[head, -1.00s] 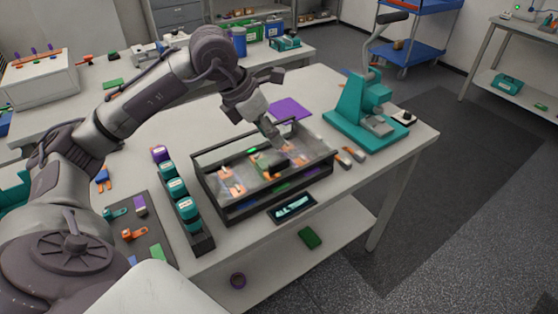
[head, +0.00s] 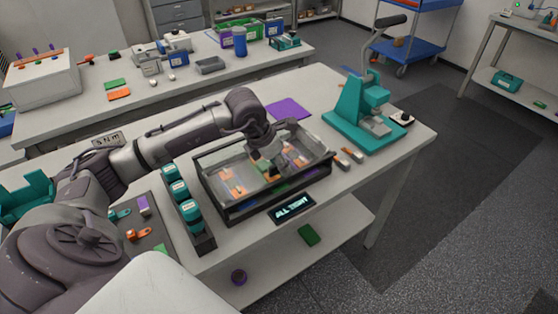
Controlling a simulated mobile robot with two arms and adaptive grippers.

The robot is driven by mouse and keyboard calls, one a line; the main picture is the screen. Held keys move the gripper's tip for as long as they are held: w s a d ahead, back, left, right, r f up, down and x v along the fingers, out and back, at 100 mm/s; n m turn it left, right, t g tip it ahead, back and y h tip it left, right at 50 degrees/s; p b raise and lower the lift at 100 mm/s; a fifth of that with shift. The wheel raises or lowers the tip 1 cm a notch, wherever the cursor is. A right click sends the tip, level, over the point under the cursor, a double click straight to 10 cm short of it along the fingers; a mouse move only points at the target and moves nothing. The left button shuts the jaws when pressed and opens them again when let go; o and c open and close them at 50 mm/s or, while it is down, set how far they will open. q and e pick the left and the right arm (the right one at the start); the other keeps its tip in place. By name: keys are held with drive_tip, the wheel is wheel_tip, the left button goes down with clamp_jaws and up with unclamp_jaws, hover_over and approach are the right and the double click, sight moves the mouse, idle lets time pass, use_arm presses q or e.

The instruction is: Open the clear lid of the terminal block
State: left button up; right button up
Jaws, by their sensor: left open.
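The terminal block is a dark-framed, box-shaped unit (head: 250,209) at the front of the table, with copper-orange and green parts inside. Clear, shiny panel surfaces show around its top and back. I cannot tell exactly how the clear lid lies, because my arm covers part of it. My left gripper (head: 273,167) points down over the right half of the box, its fingers open and close to the parts there. Whether it touches anything is hidden. My right gripper is not in view.
A small display (head: 292,208) reading "ALL TIGHT" lies in front of the box. A teal lever press (head: 350,110) stands at the right. A dark rack (head: 203,243) with teal-and-white units stands at the left. A purple mat (head: 289,109) lies behind.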

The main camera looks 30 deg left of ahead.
use_arm(q)
drive_tip(key=shift+f, duration=0.15)
clamp_jaws()
drive_tip(key=shift+d, duration=0.1)
idle(0.3)
